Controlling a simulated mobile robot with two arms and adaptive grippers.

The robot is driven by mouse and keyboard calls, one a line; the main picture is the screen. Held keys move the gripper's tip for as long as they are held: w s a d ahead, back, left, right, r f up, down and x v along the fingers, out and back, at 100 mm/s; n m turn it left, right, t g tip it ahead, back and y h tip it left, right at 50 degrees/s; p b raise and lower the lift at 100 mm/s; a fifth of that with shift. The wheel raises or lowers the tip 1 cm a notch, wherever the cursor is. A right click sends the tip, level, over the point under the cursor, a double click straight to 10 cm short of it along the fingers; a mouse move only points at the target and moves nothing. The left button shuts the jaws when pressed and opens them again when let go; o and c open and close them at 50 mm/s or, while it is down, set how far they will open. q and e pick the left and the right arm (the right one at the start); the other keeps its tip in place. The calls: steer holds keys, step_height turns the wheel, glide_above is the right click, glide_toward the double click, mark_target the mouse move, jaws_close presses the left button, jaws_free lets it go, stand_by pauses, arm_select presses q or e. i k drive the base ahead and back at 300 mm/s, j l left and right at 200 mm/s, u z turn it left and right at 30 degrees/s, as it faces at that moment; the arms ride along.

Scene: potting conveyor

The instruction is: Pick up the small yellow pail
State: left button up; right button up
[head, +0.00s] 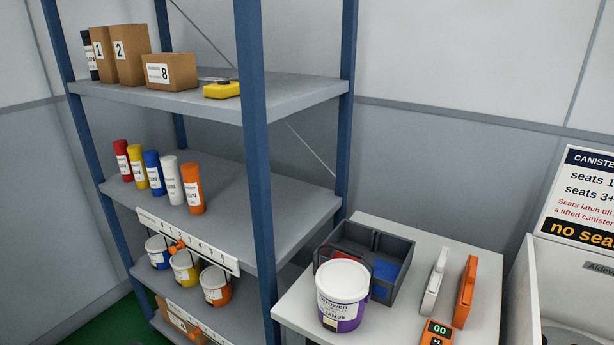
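The small yellow pail (182,275) stands on the lower shelf of the blue-posted rack, at the left. It has a white lid and a white label. It stands between a blue pail (158,258) and an orange pail (214,292) of like size. A white numbered strip (215,256) on the shelf edge above runs just over the pails, and an orange piece (177,247) on it sits close above the yellow pail. Neither of my grippers is in view.
A blue rack post (256,160) stands right of the pails. Coloured canisters (170,180) stand on the middle shelf (235,215). Boxes (130,55) stand above. A white table (400,320) at right holds a purple tub (342,297) and a grey divided bin (400,252).

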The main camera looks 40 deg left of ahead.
mark_target(185, 265)
steer(key=u, duration=2.3)
